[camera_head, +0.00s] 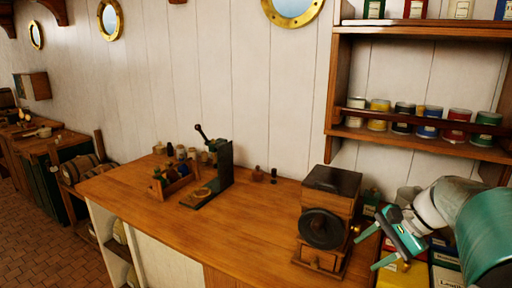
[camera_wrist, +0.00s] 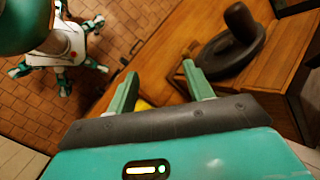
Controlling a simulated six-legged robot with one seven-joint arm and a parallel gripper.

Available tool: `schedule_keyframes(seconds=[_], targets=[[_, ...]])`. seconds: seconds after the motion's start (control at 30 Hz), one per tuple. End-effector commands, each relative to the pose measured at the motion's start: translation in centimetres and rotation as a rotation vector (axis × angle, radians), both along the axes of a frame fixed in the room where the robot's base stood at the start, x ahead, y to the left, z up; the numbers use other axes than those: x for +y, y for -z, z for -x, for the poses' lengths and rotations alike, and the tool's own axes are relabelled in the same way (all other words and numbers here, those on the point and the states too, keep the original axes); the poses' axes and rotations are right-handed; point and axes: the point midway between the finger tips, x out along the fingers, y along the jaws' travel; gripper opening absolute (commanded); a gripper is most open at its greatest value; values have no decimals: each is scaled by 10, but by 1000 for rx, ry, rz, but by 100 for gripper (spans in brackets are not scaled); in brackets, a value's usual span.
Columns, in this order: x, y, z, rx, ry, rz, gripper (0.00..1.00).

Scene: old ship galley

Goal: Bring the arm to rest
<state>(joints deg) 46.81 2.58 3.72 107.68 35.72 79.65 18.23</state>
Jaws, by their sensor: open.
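My gripper (camera_head: 377,248) is at the right of the head view, beside the wooden coffee grinder (camera_head: 331,200) on the counter. Its two fingers are apart with nothing between them. In the wrist view my gripper (camera_wrist: 162,85) also shows open and empty, with the wooden counter behind the fingers. The grinder's dark wheel and knob (camera_wrist: 232,42) appear just beyond the right finger in that view. My arm comes in from the right edge of the head view.
The wooden counter (camera_head: 240,228) has clear room left of the grinder. A small crate of bottles (camera_head: 175,182) and a green upright press (camera_head: 222,165) stand farther back. A wall shelf (camera_head: 425,143) with several tins hangs above my arm. Boxes (camera_head: 447,277) sit below my gripper.

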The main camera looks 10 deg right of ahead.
Motion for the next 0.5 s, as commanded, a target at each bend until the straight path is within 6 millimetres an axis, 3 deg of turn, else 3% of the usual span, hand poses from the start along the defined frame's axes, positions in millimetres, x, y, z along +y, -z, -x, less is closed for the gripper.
schedule_keyframes(seconds=[0.03, 0.2, 0.5], targets=[[26, -3, 5, -9, -71, 70, 52], [92, -2, 29, -60, -301, 303, 52], [172, 7, 86, -246, -722, 693, 52]])
